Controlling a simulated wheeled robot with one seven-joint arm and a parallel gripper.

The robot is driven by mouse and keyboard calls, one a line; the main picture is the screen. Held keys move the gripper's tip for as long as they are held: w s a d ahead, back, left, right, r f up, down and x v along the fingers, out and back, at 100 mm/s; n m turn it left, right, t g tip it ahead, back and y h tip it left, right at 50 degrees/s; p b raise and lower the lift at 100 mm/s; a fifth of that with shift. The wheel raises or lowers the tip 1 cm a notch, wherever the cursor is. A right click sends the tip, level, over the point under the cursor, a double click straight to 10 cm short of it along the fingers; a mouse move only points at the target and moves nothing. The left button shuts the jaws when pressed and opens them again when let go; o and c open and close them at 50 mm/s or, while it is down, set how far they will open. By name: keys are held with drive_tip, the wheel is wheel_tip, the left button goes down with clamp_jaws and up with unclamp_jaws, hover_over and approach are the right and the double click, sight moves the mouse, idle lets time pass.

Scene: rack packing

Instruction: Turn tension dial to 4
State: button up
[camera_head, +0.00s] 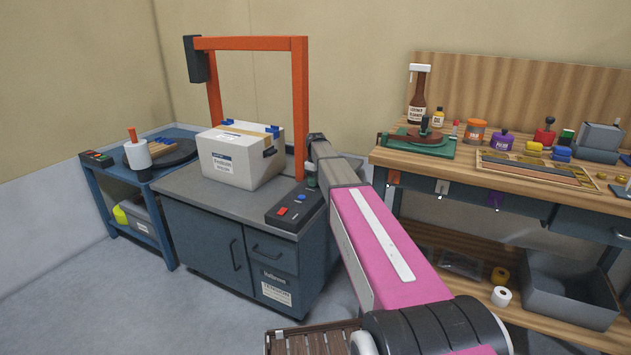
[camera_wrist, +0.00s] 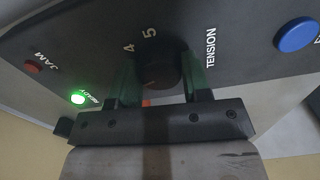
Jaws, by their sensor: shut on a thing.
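The black tension dial (camera_wrist: 160,68) sits on a dark control panel (camera_wrist: 225,45), beside the white TENSION lettering. The numbers 4 and 5 are printed at the dial's upper left. The dial's pointer is not clear, so I cannot tell its setting. My gripper (camera_wrist: 161,84) is shut on the dial, with one dark green finger on each side. In the head view my gripper (camera_head: 311,178) reaches down to the panel (camera_head: 290,217) on the strapping machine's grey top; the dial is hard to make out there.
In the wrist view the green READY light (camera_wrist: 78,98) is lit, the red JAM light (camera_wrist: 32,68) looks dark, and a blue button (camera_wrist: 296,35) is at right. A white carton (camera_head: 235,160) stands under the orange arch (camera_head: 300,100). A wooden workbench (camera_head: 450,168) with tools stands at right.

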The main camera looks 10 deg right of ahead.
drive_tip(key=m, duration=0.6)
drive_tip(key=shift+m, duration=0.3)
drive_tip(key=m, duration=0.5)
drive_tip(key=shift+m, duration=0.3)
drive_tip(key=o, duration=0.9)
drive_tip(key=shift+o, duration=0.2)
drive_tip(key=shift+r, duration=0.1)
wheel_tip(320, 180, up, 11)
drive_tip(key=shift+f, duration=0.2)
